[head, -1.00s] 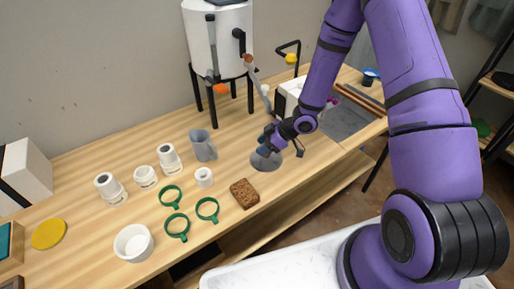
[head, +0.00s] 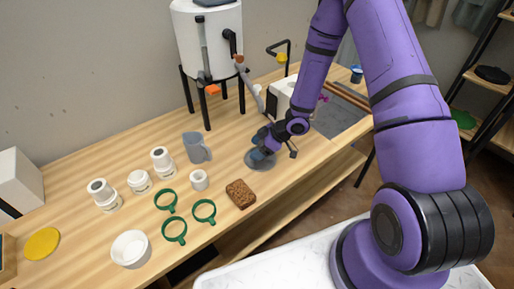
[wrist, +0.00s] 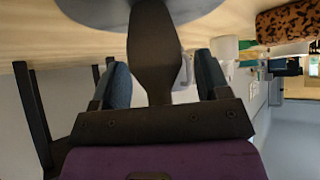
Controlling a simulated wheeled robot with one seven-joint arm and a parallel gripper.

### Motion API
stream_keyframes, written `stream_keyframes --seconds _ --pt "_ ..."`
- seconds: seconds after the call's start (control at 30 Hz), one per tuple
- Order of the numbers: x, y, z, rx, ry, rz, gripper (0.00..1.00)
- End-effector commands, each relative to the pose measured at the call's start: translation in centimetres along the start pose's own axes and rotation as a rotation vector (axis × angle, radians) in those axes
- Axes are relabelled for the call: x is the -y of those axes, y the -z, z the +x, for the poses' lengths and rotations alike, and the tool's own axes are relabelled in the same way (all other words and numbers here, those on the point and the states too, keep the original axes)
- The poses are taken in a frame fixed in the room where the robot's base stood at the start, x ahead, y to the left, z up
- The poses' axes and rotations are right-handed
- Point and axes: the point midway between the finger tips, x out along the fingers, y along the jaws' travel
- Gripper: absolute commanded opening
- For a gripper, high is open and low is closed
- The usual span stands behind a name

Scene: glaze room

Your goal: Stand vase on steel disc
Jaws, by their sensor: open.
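The grey steel disc (head: 248,161) lies flat on the wooden bench, and its edge shows at the top of the wrist view (wrist: 105,10). My gripper (head: 262,150) is low over the disc, its blue fingers apart. In the wrist view a dark, shouldered shape, which looks like the vase (wrist: 153,50), stands between the open fingers, in front of the disc. Gaps show beside it on both sides. In the head view my gripper hides it, so I cannot tell exactly how its foot meets the disc.
A brown speckled block (head: 240,194), a small white cup (head: 199,181) and a grey-blue jug (head: 196,148) stand left of the disc. Green rings (head: 174,230), white jars and a white bowl (head: 131,250) are farther left. A white urn (head: 207,45) stands behind on black legs.

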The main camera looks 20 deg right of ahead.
Motion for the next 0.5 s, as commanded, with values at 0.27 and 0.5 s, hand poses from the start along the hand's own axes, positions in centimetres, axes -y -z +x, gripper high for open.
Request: stream_keyframes --seconds 0.27,0.5 --pt "-0.1 0.1 -3.8 0.000 -0.004 -0.002 0.69" --pt "-0.1 0.1 -8.6 0.001 -0.004 -0.002 0.69"
